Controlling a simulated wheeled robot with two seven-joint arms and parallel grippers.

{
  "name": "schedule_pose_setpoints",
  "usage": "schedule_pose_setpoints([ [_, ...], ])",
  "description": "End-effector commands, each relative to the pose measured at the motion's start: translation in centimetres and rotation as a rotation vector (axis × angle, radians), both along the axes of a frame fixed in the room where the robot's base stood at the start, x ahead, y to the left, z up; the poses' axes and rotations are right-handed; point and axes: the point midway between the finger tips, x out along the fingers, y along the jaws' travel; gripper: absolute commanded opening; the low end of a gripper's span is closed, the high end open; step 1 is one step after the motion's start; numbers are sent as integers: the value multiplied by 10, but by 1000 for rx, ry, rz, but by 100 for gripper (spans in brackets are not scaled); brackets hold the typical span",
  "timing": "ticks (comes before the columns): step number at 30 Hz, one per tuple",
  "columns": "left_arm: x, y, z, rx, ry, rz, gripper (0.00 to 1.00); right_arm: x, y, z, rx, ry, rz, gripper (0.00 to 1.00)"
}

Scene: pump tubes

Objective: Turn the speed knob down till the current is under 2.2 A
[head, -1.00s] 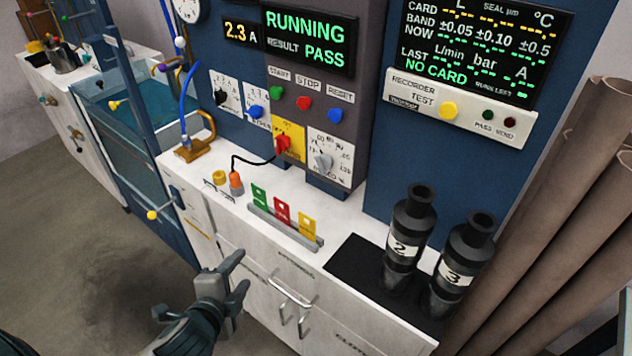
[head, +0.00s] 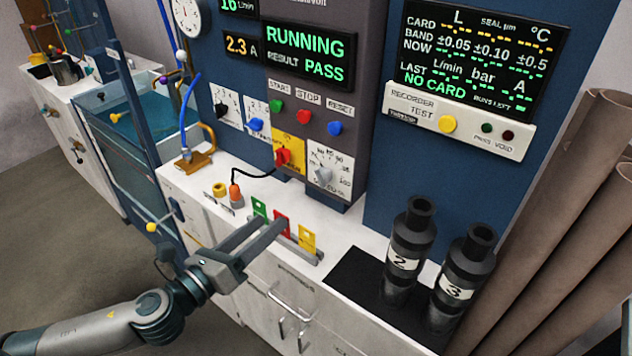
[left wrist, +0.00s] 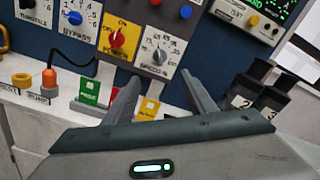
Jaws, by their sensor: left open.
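The grey speed knob (head: 323,176) sits on a white dial plate low on the grey control column. It also shows in the left wrist view (left wrist: 160,57), above and between my fingers. The current display (head: 241,46) reads 2.3 A. The status display (head: 296,50) reads RUNNING, RESULT PASS. My left gripper (head: 263,232) is open and empty, in front of the coloured cards at the counter's front edge, below and apart from the knob. It also shows in the left wrist view (left wrist: 160,95). My right gripper is not in view.
The red power knob (head: 283,156) is left of the speed knob. Green, red and yellow cards (head: 307,239) stand in a rack below. A black cable runs to an orange plug (head: 236,192). Black cylinders 2 (head: 411,240) and 3 (head: 463,266) stand on a dark mat at right.

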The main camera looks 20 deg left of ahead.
Motion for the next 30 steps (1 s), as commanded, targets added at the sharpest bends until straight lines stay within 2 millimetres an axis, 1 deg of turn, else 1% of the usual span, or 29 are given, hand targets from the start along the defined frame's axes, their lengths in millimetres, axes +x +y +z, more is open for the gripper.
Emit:
schedule_pose_setpoints([
  [8,9,-3,1,-4,1,1,51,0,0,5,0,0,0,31],
  [14,26,-9,3,-3,0,2,51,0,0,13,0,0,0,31],
  [23,66,-23,4,-5,0,3,51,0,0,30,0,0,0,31],
  [30,105,-38,4,-5,1,3,51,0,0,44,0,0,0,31],
])
